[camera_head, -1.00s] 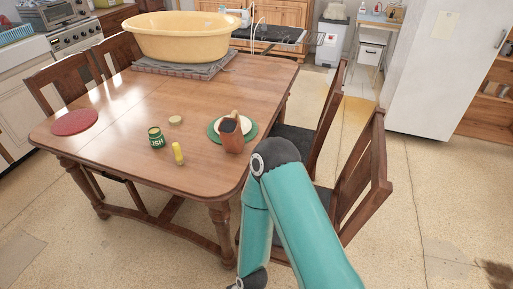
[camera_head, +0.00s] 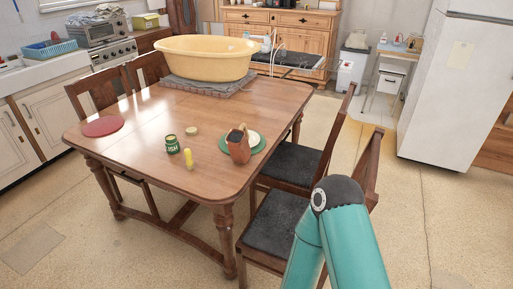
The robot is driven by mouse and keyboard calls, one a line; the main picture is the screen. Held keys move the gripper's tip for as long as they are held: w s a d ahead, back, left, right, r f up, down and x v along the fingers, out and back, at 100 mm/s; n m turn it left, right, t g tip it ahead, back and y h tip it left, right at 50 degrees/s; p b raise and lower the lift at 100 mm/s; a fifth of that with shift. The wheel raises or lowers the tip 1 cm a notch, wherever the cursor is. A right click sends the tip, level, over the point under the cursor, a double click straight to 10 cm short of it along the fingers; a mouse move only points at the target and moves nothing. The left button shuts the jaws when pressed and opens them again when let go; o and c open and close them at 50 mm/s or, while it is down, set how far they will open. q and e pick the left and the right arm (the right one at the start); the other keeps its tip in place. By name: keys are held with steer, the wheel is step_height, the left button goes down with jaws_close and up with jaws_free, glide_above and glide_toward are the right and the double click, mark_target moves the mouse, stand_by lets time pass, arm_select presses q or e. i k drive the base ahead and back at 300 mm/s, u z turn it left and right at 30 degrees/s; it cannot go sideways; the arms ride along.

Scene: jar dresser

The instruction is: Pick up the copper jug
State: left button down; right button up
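The copper jug (camera_head: 238,147) stands upright at the right front part of the wooden table (camera_head: 150,150). It is reddish-brown and is at the edge of a green round mat (camera_head: 257,148) with a white plate (camera_head: 253,138) on it. My teal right arm comes up from the bottom right, apart from the jug. Its gripper is out of the frame. My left arm and gripper are not in view.
A green jar (camera_head: 172,145), a lid (camera_head: 191,130), a yellow bottle (camera_head: 188,160) and a red round mat (camera_head: 103,126) are on the table. A large yellow tub (camera_head: 207,60) stands at the back. Dark-seated chairs (camera_head: 270,225) line the right side.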

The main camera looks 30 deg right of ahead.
mark_target(238, 145)
steer(key=z, duration=0.15)
steer(key=i, duration=1)
steer(key=u, duration=0.05)
